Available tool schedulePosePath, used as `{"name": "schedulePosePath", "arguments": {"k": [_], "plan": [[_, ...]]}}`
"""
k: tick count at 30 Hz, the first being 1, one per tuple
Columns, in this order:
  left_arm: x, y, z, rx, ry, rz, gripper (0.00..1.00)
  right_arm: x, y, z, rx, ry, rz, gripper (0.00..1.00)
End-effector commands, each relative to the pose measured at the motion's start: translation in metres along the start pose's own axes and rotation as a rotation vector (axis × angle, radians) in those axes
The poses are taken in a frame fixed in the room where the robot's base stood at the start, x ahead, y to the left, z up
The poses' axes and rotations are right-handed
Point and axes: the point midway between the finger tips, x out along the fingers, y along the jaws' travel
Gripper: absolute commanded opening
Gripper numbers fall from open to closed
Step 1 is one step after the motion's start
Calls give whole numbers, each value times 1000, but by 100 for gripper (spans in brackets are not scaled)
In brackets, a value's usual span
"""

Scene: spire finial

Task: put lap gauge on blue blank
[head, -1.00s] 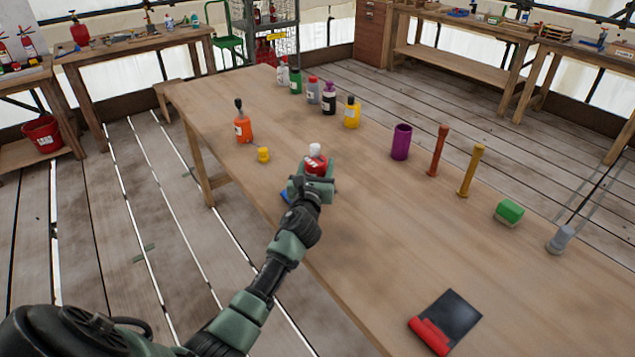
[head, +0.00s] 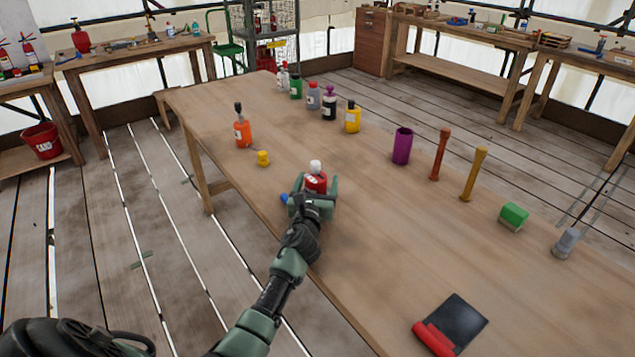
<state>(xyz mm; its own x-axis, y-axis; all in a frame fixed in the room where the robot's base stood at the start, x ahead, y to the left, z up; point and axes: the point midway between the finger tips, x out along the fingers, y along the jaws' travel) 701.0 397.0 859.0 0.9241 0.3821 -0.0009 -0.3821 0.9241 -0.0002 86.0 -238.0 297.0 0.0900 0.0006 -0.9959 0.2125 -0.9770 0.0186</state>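My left gripper (head: 315,188) is at the near side of the table, with its green fingers on either side of a red bottle (head: 316,182) with a white cap. The bottle moves with the gripper, so it looks held. I cannot tell whether its base touches the table. A small blue piece (head: 284,199), which may be the blue blank, shows just left of the gripper near the table edge; the rest of it is hidden. I cannot tell which object is the lap gauge. My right gripper is not in view.
On the table (head: 380,240) an orange bottle (head: 242,133) and a small yellow piece (head: 263,158) stand left. Several bottles stand at the back. A purple cup (head: 402,147), two posts, a green block (head: 513,216) and a black-and-red item (head: 452,322) are right. The middle is clear.

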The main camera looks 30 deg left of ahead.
Motion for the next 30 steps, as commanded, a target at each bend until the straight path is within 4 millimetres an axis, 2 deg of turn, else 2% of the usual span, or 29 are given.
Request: {"name": "schedulePosePath", "arguments": {"k": [6,11,21,25,30], "plan": [[-1,0,6,0,0,0,73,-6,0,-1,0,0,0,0],[-28,0,4,2,1,-2,73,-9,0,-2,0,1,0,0],[-98,0,3,1,1,-1,73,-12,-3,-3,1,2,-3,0],[-113,0,3,0,1,-1,73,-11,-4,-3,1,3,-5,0],[-120,0,4,0,0,0,73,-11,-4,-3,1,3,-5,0]]}}
